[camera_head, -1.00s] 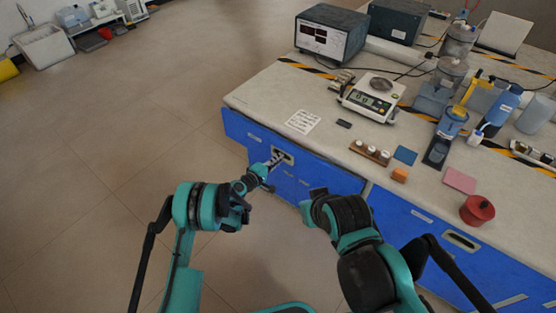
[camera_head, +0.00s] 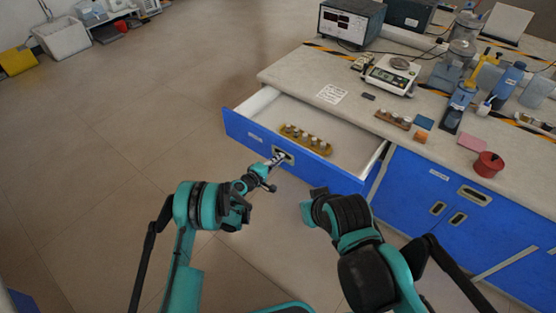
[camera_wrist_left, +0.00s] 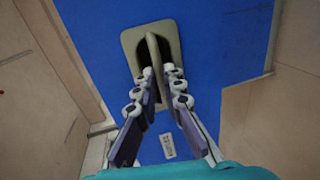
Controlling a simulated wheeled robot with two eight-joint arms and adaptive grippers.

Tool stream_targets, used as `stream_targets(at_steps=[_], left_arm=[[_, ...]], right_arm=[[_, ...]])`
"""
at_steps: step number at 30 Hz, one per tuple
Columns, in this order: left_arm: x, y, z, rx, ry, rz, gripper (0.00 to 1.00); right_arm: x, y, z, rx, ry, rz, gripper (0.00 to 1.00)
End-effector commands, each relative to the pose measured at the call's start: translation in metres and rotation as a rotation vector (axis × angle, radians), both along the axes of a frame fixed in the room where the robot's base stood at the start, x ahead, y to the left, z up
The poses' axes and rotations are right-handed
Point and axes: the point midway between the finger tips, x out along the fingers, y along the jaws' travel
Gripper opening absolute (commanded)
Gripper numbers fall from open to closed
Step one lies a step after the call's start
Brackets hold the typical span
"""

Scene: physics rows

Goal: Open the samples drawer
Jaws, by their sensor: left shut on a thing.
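The samples drawer (camera_head: 240,128) has a blue front and stands pulled well out from the bench in the head view. Inside it lies a yellow-brown rack (camera_head: 305,139) holding several small capped vials. My left gripper (camera_head: 278,159) is at the recessed handle (camera_head: 287,155) on the drawer front. In the left wrist view its fingers (camera_wrist_left: 158,82) are shut on the upright bar of the beige handle (camera_wrist_left: 153,50). My right arm is at the lower middle of the head view. Its gripper fingers cannot be made out there.
The bench top (camera_head: 290,72) carries a balance (camera_head: 391,75), a meter box (camera_head: 350,22), bottles and a red pot (camera_head: 488,164). More blue fronts (camera_head: 430,200) are to the right. The floor left of the drawer is clear.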

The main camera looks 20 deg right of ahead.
Motion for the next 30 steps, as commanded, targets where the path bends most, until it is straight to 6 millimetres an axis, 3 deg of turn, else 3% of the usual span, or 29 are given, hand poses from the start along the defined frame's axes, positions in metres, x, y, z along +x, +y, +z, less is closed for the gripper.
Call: stream_targets(at_steps=[12,13,22,30], left_arm=[[0.0,0.0,0.001,-0.001,0.0,0.0,0.0],[0.0,0.0,0.001,-0.001,0.0,0.0,0.17],[0.0,0.0,0.001,-0.001,0.0,0.0,0.18],[-0.021,0.028,0.008,-0.002,0.001,0.004,0.18]], right_arm=[[0.0,0.0,0.0,0.0,0.0,0.0,0.0],[0.0,0.0,0.0,0.0,0.0,0.0,0.0],[0.0,0.0,0.0,0.0,0.0,0.0,0.0],[0.0,0.0,0.0,0.0,0.0,0.0,0.0]])
